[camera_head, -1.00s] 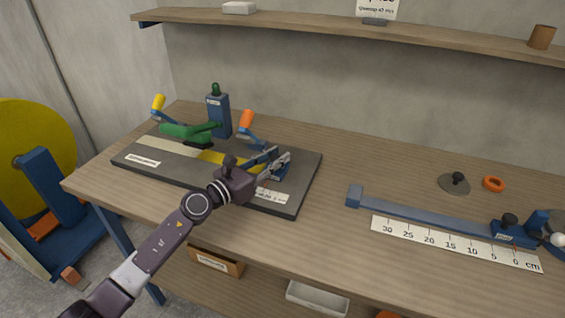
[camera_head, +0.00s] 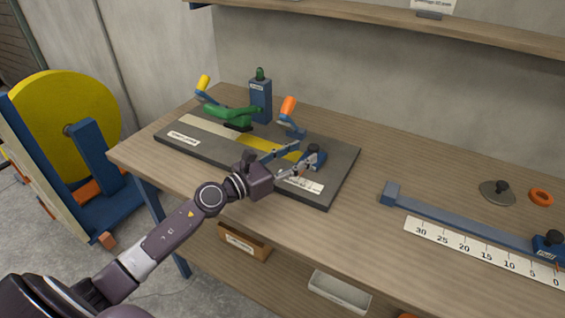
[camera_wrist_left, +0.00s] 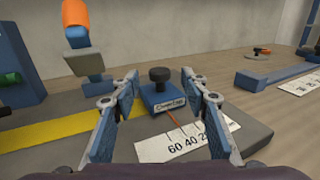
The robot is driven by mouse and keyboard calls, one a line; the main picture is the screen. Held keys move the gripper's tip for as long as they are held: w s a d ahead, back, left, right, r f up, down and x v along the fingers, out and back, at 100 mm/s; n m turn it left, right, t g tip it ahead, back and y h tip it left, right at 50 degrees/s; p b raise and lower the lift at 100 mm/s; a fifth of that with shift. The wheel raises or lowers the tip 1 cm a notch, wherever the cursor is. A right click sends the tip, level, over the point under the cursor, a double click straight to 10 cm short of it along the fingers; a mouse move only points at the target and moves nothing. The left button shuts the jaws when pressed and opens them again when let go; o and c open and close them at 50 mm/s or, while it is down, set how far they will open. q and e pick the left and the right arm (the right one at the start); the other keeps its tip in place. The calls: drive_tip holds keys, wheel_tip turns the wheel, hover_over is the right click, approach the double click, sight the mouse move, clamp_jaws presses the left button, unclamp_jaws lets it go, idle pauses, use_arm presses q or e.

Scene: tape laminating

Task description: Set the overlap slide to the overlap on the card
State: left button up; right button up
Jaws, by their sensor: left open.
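The overlap slide (camera_wrist_left: 168,98) is a blue block with a black knob and a red pointer, on the dark board (camera_head: 340,180). In the head view the slide (camera_head: 316,155) sits at the board's right end. A white scale (camera_wrist_left: 190,138) lies in front of it, with 60 and 40 readable. My left gripper (camera_wrist_left: 160,100) is open, its two blue fingers on either side of the slide; I cannot tell whether they touch it. The card (camera_head: 434,6) on the shelf is cut off at the top, its text unreadable now. My right gripper is out of view.
A green clamp (camera_head: 232,113), an orange-handled clamp (camera_head: 289,110) and a blue post (camera_head: 260,100) stand on the board. A yellow strip (camera_head: 262,147) runs along it. A long blue bar with a ruler (camera_head: 460,245) lies to the right.

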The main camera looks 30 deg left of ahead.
use_arm(q)
drive_tip(key=v, duration=0.6)
drive_tip(key=shift+s+a, duration=0.1)
drive_tip(key=shift+s, duration=0.15)
idle(0.3)
